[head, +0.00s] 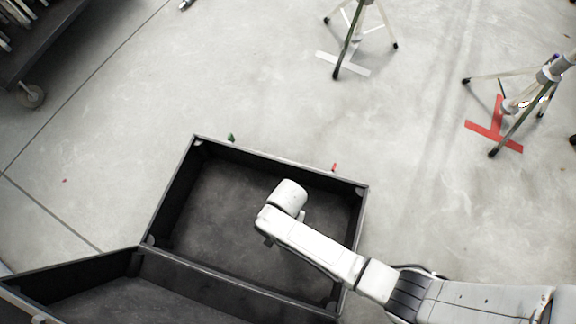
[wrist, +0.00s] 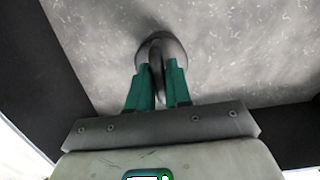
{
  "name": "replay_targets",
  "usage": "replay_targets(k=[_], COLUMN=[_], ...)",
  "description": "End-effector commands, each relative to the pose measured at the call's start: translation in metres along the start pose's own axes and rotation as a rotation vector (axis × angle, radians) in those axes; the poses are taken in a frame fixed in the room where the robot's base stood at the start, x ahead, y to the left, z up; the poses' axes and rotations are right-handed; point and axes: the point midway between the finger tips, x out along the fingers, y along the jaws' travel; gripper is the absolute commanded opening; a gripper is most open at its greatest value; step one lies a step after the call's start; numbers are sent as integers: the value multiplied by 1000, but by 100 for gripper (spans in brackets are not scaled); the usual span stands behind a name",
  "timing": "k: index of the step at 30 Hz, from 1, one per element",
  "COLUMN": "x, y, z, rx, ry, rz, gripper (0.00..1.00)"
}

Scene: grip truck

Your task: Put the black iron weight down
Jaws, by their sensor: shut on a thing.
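The black iron weight (wrist: 174,50) shows in the wrist view as a dark rounded body with a handle. My gripper (wrist: 160,68) is shut on its handle, with a green finger on each side. The weight is over the grey floor of an open black case (head: 220,235); I cannot tell whether it touches that floor. In the head view my arm reaches into the case from the right, and it hides the gripper's fingers and the weight.
The case's dark walls (wrist: 27,80) stand on both sides of my gripper. An open lid or second half (head: 130,300) lies at the lower left. Stands (head: 350,40) are on the floor at the top and right, and a wheeled cart (head: 45,40) is at the upper left.

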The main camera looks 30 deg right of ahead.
Motion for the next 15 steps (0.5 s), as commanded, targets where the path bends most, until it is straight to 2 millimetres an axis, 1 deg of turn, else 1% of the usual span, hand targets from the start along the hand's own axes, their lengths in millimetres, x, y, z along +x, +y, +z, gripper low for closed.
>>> replay_targets(k=[1, 6, 9, 15], x=[7, 28, 31, 30], y=[-5, -4, -4, -4], z=[-3, -6, -7, -6], rx=[-1, 0, 0, 0], ry=[2, 2, 2, 2], rz=[-4, -4, -4, -5], gripper=[0, 0, 0, 0])
